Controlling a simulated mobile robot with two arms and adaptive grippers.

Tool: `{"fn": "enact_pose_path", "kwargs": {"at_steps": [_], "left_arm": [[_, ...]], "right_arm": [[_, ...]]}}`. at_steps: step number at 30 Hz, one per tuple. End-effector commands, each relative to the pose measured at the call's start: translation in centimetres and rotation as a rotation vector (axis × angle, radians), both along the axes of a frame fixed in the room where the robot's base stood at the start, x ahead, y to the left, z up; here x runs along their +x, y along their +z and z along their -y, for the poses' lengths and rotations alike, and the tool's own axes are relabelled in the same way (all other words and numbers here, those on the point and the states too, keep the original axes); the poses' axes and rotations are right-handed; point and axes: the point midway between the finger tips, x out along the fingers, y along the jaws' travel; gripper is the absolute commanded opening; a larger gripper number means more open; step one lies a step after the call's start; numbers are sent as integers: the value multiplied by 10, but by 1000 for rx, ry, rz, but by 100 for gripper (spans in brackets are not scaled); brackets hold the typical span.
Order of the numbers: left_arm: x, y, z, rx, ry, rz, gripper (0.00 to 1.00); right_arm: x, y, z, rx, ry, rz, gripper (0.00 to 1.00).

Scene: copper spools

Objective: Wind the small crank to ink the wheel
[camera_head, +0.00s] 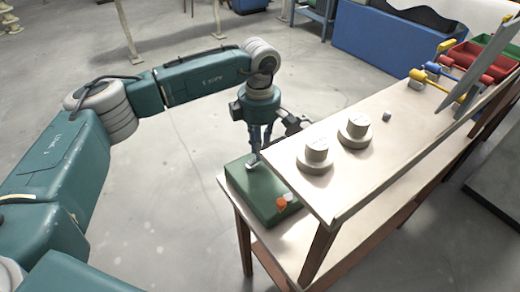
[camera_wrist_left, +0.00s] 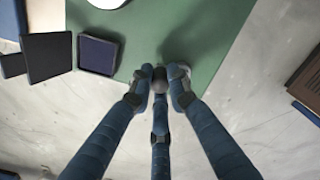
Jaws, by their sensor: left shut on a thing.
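A green box (camera_head: 240,187) sits on the lower level of the bench, at its left end. It fills much of the left wrist view (camera_wrist_left: 195,25). An orange knob (camera_head: 281,203) and a small white part show at its front right corner. My left gripper (camera_head: 254,157) points down over the box's far left part. In the left wrist view its fingers (camera_wrist_left: 160,88) are closed around a small dark grey knob (camera_wrist_left: 160,74), seemingly the small crank's handle. The fingers hide most of it. I cannot make out the inking wheel. My right gripper is not in view.
The raised bench top (camera_head: 385,150) stands close right of my left gripper. It carries two pale stepped cylinders (camera_head: 316,151) (camera_head: 355,129) and a small grey block (camera_head: 387,116). Left of the bench is open floor.

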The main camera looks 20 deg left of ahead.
Motion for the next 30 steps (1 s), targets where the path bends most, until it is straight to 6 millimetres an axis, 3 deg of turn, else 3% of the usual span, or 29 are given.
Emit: {"fn": "enact_pose_path", "kwargs": {"at_steps": [12,30], "left_arm": [[6,-2,-11,-2,360,1,0],[5,-1,-30,-2,929,1,0]], "right_arm": [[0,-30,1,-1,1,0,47],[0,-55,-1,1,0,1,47]]}}
